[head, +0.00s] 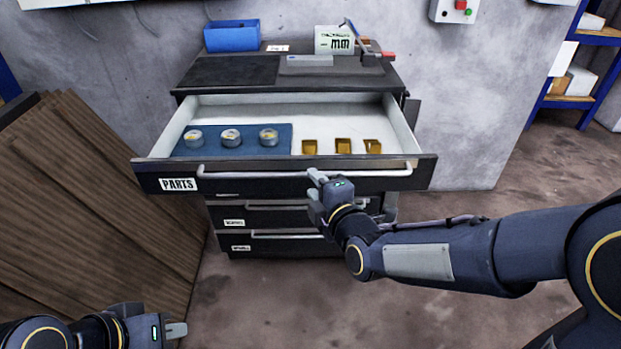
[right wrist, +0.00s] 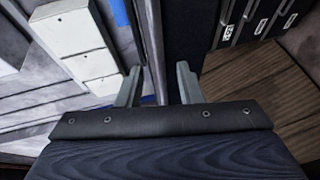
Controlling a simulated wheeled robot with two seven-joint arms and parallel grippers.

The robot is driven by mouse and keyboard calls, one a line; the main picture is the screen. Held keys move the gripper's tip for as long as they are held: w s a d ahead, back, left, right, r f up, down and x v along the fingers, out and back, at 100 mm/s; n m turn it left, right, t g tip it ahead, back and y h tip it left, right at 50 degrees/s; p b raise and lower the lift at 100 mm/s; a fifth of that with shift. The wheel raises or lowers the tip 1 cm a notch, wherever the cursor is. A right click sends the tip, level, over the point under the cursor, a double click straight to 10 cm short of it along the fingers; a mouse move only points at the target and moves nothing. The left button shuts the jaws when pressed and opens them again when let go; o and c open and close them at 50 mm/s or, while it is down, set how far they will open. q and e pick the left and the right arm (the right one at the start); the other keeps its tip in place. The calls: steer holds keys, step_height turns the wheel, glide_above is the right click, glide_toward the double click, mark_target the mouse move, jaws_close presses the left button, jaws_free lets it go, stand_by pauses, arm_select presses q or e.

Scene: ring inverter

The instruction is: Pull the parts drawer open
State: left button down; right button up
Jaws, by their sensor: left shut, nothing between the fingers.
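The parts drawer (head: 235,184), black with a white PARTS label, is the top drawer of a dark cabinet. It stands pulled well out, its white inside exposed. Its long grey handle (head: 250,174) runs across the front. My right gripper (head: 316,190) is at the drawer front, near the handle's middle-right. In the right wrist view its two fingers (right wrist: 159,88) stand apart, with a grey bar running between them; I see a gap, and whether a finger touches the bar is unclear. My left gripper (head: 176,331) is shut and empty at the lower left, far from the drawer.
Inside the drawer, several round parts sit on a blue mat (head: 210,150), and several small brown trays (head: 343,146) lie to the right. Two lower drawers (head: 270,222) are shut. A blue bin (head: 232,36) stands on the cabinet top. Brown boards (head: 95,200) lean at left.

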steer(key=v, duration=0.4)
steer(key=shift+s+d+p, duration=0.1)
steer(key=shift+s+p, duration=0.1)
steer(key=shift+p, duration=0.15)
steer(key=s+d+f+m+g+h, duration=0.15)
steer(key=s+d+m+g, duration=0.35)
steer(key=s+d+m, duration=0.5)
steer(key=s+d+f+m+g+h, duration=0.1)
steer(key=s+d+f+m+g, duration=0.25)
steer(key=s+d+m, duration=0.65)
steer(key=s+a+r+m+p, duration=0.2)
steer(key=a+r+m+p, duration=0.1)
steer(key=r+p, duration=1.1)
steer(key=shift+a+r+g, duration=0.15)
steer(key=shift+a+g, duration=0.1)
steer(key=shift+g, duration=0.1)
